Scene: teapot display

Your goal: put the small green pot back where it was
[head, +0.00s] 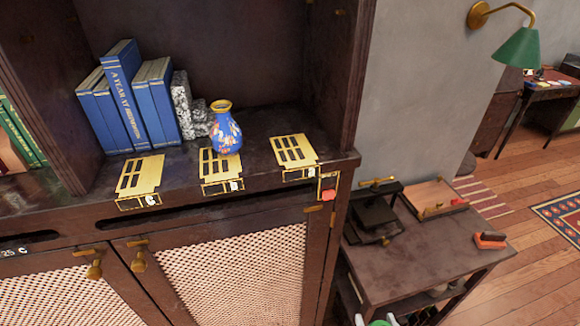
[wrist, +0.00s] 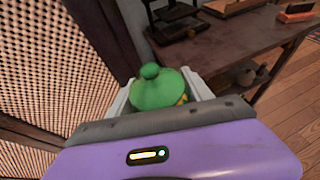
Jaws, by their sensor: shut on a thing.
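The small green pot (wrist: 160,92) has a round lid with a knob and shows between the pale fingers of my gripper (wrist: 158,98) in the wrist view. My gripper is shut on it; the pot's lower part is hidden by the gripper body. In the head view only a sliver of the green pot (head: 379,323) shows at the bottom edge, low beside the cabinet. Three gold plates with dark slots lie on the cabinet shelf: a left one (head: 150,172), a middle one (head: 226,174) and a right one (head: 305,160). The left and right plates are bare.
A blue patterned vase (head: 226,134) stands at the middle plate. Blue books (head: 123,100) and a grey stone bookend (head: 182,105) stand behind the plates. A dark side table (head: 410,250) right of the cabinet holds a press (head: 376,210), a wooden tray (head: 430,197) and a red-topped block (head: 490,240).

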